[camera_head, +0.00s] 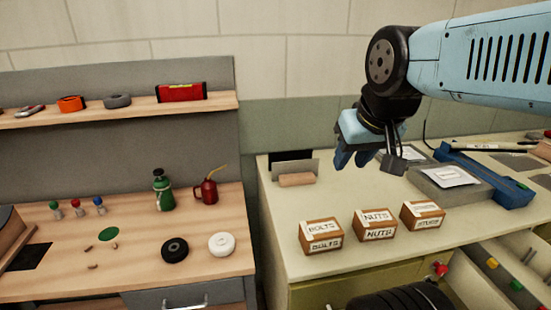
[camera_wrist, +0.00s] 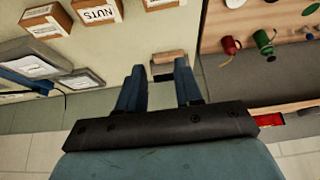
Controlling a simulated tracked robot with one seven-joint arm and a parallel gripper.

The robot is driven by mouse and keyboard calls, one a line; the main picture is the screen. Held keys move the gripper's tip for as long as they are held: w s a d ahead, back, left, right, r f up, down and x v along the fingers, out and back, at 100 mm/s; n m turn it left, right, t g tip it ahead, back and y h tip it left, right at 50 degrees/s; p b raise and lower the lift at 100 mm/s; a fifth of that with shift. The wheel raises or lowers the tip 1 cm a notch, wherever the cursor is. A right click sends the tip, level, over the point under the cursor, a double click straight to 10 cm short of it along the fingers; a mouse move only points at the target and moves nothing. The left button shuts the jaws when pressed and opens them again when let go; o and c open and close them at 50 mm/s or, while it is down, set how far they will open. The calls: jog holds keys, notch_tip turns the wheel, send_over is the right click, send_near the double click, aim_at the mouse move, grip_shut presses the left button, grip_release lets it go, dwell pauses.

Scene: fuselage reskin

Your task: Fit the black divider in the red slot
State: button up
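A black plate (camera_head: 291,156), likely the divider, stands upright at the back left of the pale cabinet top, behind a grey plate (camera_head: 308,167) and a wooden block (camera_head: 296,180). A red marker (camera_head: 440,269) shows at the open drawer, lower right. The slot itself is not clear.
Boxes labelled bolts (camera_head: 321,236) and nuts (camera_head: 374,225), and a third box (camera_head: 422,215), stand along the front of the cabinet top. A blue tool (camera_head: 490,178) and grey case (camera_head: 450,183) lie right. Yellow (camera_head: 492,263) and green (camera_head: 516,285) markers show by the drawer.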

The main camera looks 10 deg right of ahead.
jog(key=shift+w, duration=0.15)
jog(key=n+g, duration=0.6)
jog(key=n, duration=1.2)
send_over(291, 153)
jog(key=f, duration=1.5)
jog(key=shift+w+f, duration=0.4)
jog(key=shift+s+f, duration=0.15)
jog(key=shift+f, duration=1.2)
jog(key=shift+s+f, duration=0.1)
jog(key=shift+f, duration=1.2)
